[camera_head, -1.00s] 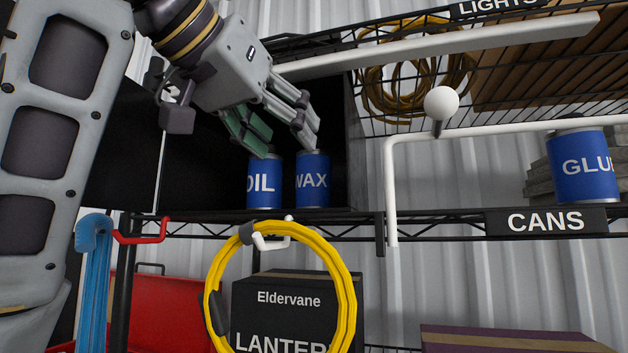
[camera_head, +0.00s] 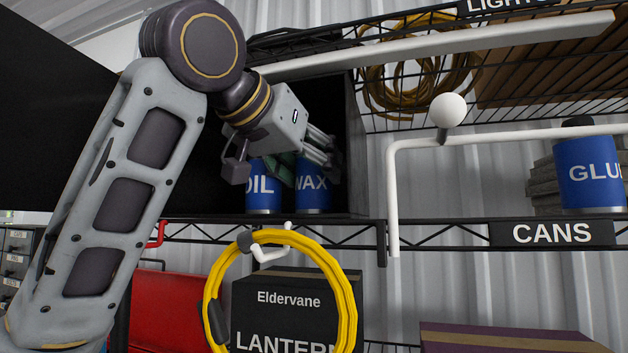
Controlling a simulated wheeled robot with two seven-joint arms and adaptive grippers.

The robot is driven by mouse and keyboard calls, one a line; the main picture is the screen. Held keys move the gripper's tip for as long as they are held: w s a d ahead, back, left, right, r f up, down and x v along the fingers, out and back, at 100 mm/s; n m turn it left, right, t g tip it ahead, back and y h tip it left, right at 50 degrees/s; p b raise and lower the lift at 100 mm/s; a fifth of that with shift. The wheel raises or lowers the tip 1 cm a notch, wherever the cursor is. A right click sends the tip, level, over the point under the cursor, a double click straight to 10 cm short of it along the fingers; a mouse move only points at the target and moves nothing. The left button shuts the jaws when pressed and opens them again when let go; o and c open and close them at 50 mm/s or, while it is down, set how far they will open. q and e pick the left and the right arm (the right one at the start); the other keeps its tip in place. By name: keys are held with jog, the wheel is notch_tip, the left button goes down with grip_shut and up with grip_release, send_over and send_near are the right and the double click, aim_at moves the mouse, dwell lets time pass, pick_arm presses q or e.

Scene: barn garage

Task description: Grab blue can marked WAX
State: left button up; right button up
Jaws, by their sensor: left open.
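The blue can marked WAX (camera_head: 313,196) stands upright on the shelf inside a dark open-fronted box. The blue can marked OIL (camera_head: 263,198) stands just to its left, with a narrow gap between them. My left gripper (camera_head: 304,164) reaches in from the upper left, and its fingers are at the upper part of the WAX can. It is open. The fingers hide the top of the WAX can and part of the OIL can's top. I cannot tell whether a finger touches the WAX can. My right gripper is not in view.
A blue GLUE can (camera_head: 591,175) stands far right above the CANS label (camera_head: 552,233). A white hook rail (camera_head: 394,190) with a white ball (camera_head: 448,110) stands right of the box. A yellow cable coil (camera_head: 350,290) hangs below, before the LANTERN box (camera_head: 290,318).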

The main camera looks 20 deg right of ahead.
aim_at(324, 180)
pick_arm(q)
jog(key=shift+w+d+f, duration=0.15)
jog(key=shift+w+d, duration=0.2)
jog(key=shift+p+x, duration=0.85)
jog(key=shift+x, duration=1.35)
jog(key=c, duration=1)
